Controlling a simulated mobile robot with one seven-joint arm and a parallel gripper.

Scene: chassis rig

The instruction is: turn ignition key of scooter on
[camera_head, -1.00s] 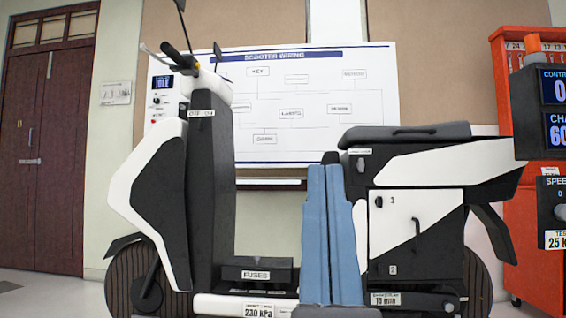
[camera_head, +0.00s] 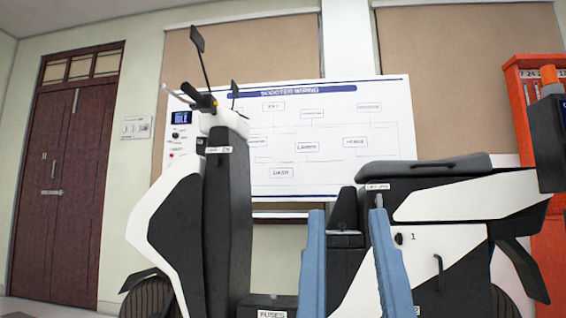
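The scooter (camera_head: 165,217) stands side-on, its white and black front column at left and its seat (camera_head: 425,168) at right. A small label (camera_head: 219,149) sits high on the column below the handlebar (camera_head: 200,101), with small dark parts beside it. I cannot make out the ignition key or its position there. My gripper (camera_head: 347,213) is at lower centre with its two blue fingers spread apart, nothing seen held between them. It appears in front of the scooter's middle, right of and lower than the label, well apart from it in the picture.
A small panel reading IDLE (camera_head: 180,117) shows behind the handlebar. A scooter wiring board (camera_head: 290,180) hangs on the wall behind. A fuses box (camera_head: 268,302) is at the scooter's foot area. An orange cabinet (camera_head: 548,240) and a dark screen unit are at right.

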